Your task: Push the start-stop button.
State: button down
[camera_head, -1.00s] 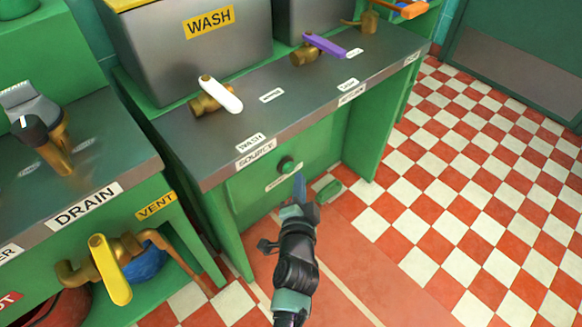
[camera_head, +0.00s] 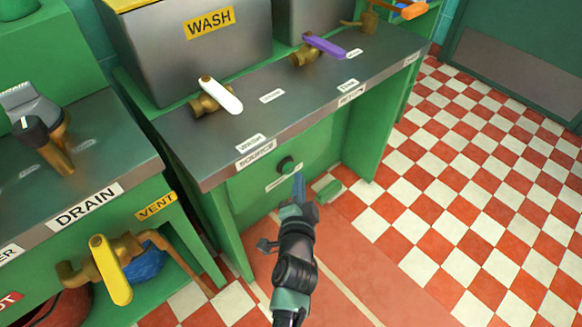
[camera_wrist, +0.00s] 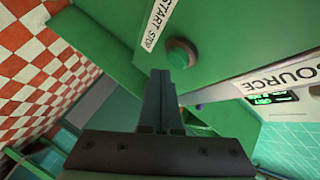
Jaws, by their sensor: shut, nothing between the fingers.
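The start-stop button (camera_head: 288,166) is a small round green button with a dark rim on the green front panel (camera_head: 322,150) under the counter. The wrist view shows the button (camera_wrist: 180,55) with a reddish-brown ring, beside a white START STOP label (camera_wrist: 158,22). My gripper (camera_head: 298,176) is shut and empty, its fingers pointing up toward the panel. In the head view its tips sit just below and right of the button. In the wrist view the fingertips (camera_wrist: 161,72) are just below and left of it. I cannot tell whether they touch anything.
The steel counter edge with a SOURCE label (camera_head: 257,155) overhangs the panel. White (camera_head: 221,95) and purple (camera_head: 325,45) valve handles are above. A green pedal-like block (camera_head: 330,190) lies low behind my gripper. A yellow-handled valve (camera_head: 110,268) juts out left. The checkered floor at right is clear.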

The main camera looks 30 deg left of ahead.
jog(key=shift+w+a, duration=0.1)
jog(key=shift+a, duration=0.25)
jog(key=shift+w+a+p, duration=0.15)
jog(key=shift+a+p, duration=0.3)
jog(key=shift+p, duration=0.1)
dwell(0.5)
jog(key=shift+s+d+b, duration=0.3)
jog(key=shift+d+b, duration=0.5)
jog(key=shift+d, duration=0.1)
jog(key=shift+d, duration=0.1)
